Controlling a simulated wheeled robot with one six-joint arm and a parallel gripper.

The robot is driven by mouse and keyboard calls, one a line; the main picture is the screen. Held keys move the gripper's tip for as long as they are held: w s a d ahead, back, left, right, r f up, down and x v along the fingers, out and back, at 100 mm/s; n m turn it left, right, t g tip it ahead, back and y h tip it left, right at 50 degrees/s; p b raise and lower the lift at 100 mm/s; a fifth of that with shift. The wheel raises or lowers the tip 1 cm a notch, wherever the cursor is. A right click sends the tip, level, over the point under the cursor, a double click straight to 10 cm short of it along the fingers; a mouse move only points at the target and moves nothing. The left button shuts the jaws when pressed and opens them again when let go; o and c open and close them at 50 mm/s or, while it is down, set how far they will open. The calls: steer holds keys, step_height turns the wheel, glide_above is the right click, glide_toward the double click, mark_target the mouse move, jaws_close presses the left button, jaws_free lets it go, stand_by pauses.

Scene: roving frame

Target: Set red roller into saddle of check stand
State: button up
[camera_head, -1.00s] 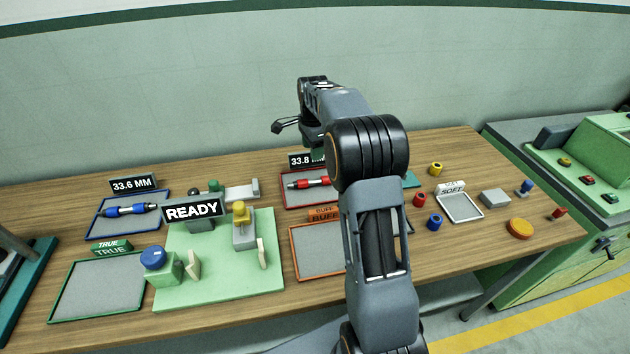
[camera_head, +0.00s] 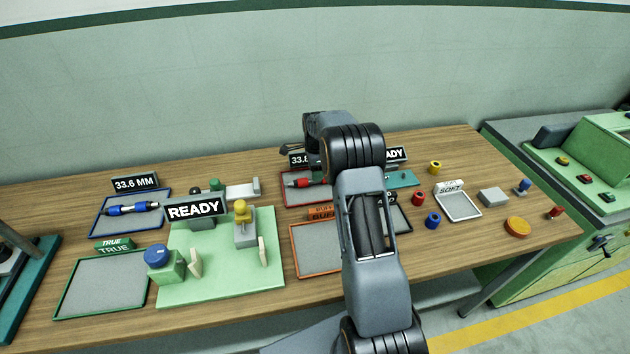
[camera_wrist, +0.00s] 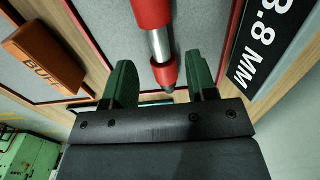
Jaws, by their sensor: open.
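The red roller (camera_head: 300,183) lies on a red-rimmed tray (camera_head: 288,200) at the back middle of the bench, partly hidden by my arm. In the wrist view the red roller (camera_wrist: 152,15) shows a red body, a silver shaft and a red end. My gripper (camera_wrist: 160,85) has its two green fingers apart, one on each side of the roller's end; I cannot tell whether they touch it. In the head view my gripper is hidden behind my arm. The check stand is probably the green plate (camera_head: 205,291) with a READY sign (camera_head: 194,208), a grey block and a yellow knob.
A blue roller (camera_head: 130,208) lies on a blue-rimmed tray at left. A green-rimmed TRUE tray (camera_head: 62,300) and an orange-rimmed BUFF tray (camera_head: 300,262) flank the plate. Coloured collars and a SOFT tray (camera_head: 458,207) stand at right. A second sign reading "ADY" (camera_head: 394,154) shows behind my arm.

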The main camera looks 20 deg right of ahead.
steer(key=shift+a+f+p, duration=0.15)
steer(key=shift+f+p, duration=0.4)
steer(key=shift+f, duration=1.75)
jaws_close()
